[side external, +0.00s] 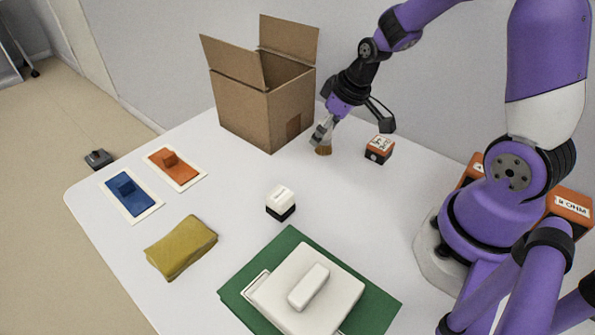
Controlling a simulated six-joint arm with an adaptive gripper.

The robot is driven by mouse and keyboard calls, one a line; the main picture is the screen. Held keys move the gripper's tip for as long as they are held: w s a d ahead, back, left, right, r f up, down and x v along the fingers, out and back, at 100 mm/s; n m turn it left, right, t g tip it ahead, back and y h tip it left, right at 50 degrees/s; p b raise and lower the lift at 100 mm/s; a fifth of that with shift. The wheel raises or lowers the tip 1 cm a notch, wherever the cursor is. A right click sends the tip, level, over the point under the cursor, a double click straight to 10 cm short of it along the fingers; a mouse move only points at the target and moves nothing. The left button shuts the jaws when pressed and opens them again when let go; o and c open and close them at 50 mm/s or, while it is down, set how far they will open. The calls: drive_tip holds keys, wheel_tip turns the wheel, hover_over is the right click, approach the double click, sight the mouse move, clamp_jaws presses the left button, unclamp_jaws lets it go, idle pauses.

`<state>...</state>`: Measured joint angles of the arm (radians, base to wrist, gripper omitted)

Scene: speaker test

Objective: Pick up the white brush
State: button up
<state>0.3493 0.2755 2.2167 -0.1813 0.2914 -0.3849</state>
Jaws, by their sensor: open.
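My gripper (353,128) is open over the back of the table, its two fingertips spread apart. A small brown, bristle-like tuft (323,151) shows right below the left fingertip. It looks like the lower end of a brush standing bristles down, but any white handle is hidden or blends with the finger. I cannot tell whether the finger touches it. Nothing is clearly held between the fingers.
An open cardboard box (262,105) stands close left of my gripper; an orange-and-black block (379,149) is close right. A white-and-black block (281,203), yellow cloth (181,248), blue tray (131,195), orange tray (174,168) and green mat (240,297) lie nearer.

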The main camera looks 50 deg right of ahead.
drive_tip(key=shift+f, duration=0.1)
drive_tip(key=shift+c, duration=0.5)
clamp_jaws()
